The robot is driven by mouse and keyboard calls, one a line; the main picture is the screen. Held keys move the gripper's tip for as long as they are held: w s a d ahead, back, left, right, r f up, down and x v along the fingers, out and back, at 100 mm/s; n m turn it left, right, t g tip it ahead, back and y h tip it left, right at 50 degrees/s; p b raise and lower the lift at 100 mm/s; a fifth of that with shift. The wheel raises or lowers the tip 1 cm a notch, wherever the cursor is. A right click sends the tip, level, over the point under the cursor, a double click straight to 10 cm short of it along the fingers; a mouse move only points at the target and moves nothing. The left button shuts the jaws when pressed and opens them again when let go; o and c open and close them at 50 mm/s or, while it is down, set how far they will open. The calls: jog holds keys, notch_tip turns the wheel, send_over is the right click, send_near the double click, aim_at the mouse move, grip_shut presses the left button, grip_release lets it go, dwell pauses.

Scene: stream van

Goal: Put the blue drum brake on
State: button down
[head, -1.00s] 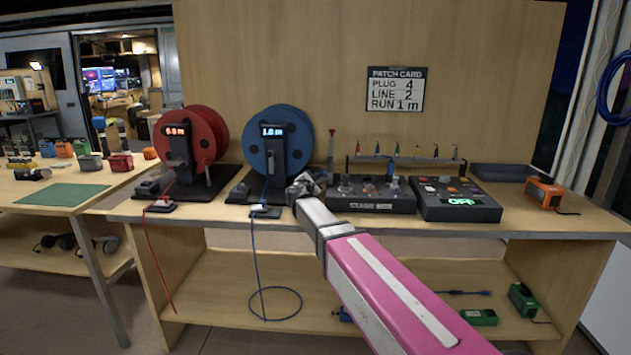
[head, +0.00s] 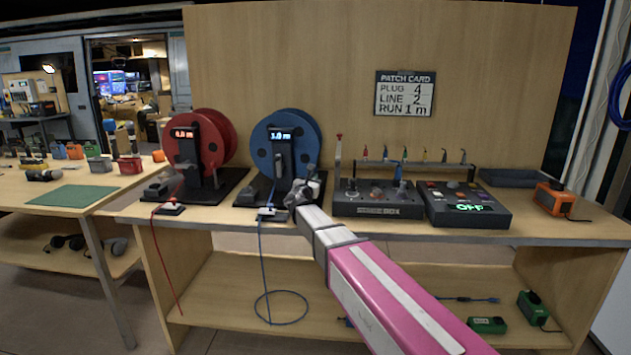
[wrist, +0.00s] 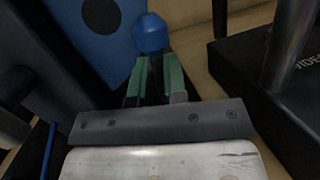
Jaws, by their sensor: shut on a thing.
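The blue drum (head: 286,145) stands on a black base on the bench, with a black upright in front and a lit display (head: 280,135) reading about 1.0 m. A dark block (head: 246,194) sits at the left of its base; I cannot tell if it is the brake. My gripper (head: 313,177) is at the right front of the drum. Which part the knob belongs to is hidden.
The red drum (head: 200,150) stands to the left. The stage box (head: 375,200) with its upright posts is close on the right, then a control box (head: 465,205) reading OFF. A blue cable (head: 262,265) hangs from the bench front to the lower shelf.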

jog(key=shift+a+r+n+t, duration=0.3)
jog(key=shift+r+n, duration=0.1)
jog(key=shift+n, duration=0.4)
jog(key=c, duration=1.1)
grip_release()
jog(key=shift+f, duration=0.1)
jog(key=shift+a, duration=0.1)
jog(key=shift+s+a+f, duration=0.1)
jog(key=shift+s+f, duration=0.05)
jog(key=shift+s, duration=0.45)
jog(key=r+v, duration=0.1)
jog(key=v, duration=0.3)
jog(key=r+v, duration=0.1)
jog(key=v, duration=0.8)
jog(key=shift+s+a+r, duration=0.1)
jog(key=shift+s+r, duration=0.25)
jog(key=shift+s, duration=0.2)
jog(key=shift+s, duration=0.1)
